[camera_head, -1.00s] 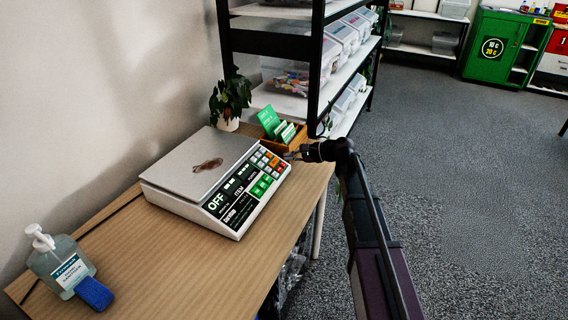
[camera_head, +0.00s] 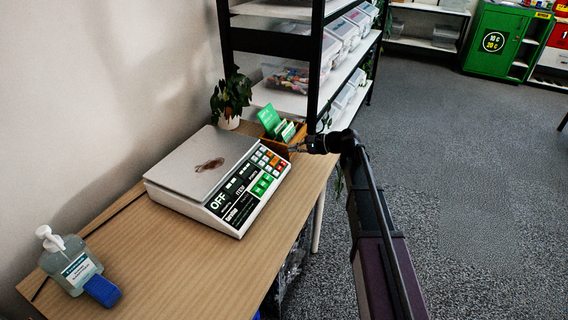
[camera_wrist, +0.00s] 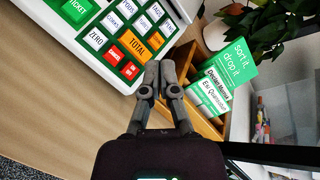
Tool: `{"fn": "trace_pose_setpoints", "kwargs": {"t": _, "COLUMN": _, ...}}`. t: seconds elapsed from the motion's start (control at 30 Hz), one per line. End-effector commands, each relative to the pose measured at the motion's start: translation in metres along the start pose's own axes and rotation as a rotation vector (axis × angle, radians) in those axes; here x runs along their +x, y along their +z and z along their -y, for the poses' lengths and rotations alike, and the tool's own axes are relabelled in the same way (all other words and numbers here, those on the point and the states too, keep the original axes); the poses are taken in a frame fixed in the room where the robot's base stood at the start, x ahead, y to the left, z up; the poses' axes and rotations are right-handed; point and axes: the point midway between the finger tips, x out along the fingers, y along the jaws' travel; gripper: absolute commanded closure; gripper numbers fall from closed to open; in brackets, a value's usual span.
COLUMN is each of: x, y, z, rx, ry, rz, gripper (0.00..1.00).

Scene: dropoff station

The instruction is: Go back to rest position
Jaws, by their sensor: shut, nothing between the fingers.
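My gripper (camera_head: 296,149) is at the right edge of the table, beside the keypad end of the scale (camera_head: 196,165). In the wrist view its two fingers (camera_wrist: 160,82) are together with nothing between them. They show between the scale's keypad (camera_wrist: 125,45) and the wooden card box (camera_wrist: 190,62). My arm reaches in from the lower right of the head view.
The wooden table (camera_head: 165,262) holds a hand sanitizer bottle (camera_head: 72,268), a blue sponge (camera_head: 103,291) and a potted plant (camera_head: 232,97). A black-framed shelf (camera_head: 315,75) with bins stands behind. Open grey carpet (camera_head: 460,170) lies to the right. A green cabinet (camera_head: 495,40) stands far back.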

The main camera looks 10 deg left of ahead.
Motion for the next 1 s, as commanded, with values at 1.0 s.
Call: {"fn": "trace_pose_setpoints", "kwargs": {"t": 1.0, "x": -0.053, "y": 0.006, "z": -0.125, "rx": -0.356, "ry": 0.385, "rz": -0.208, "gripper": 1.00}}
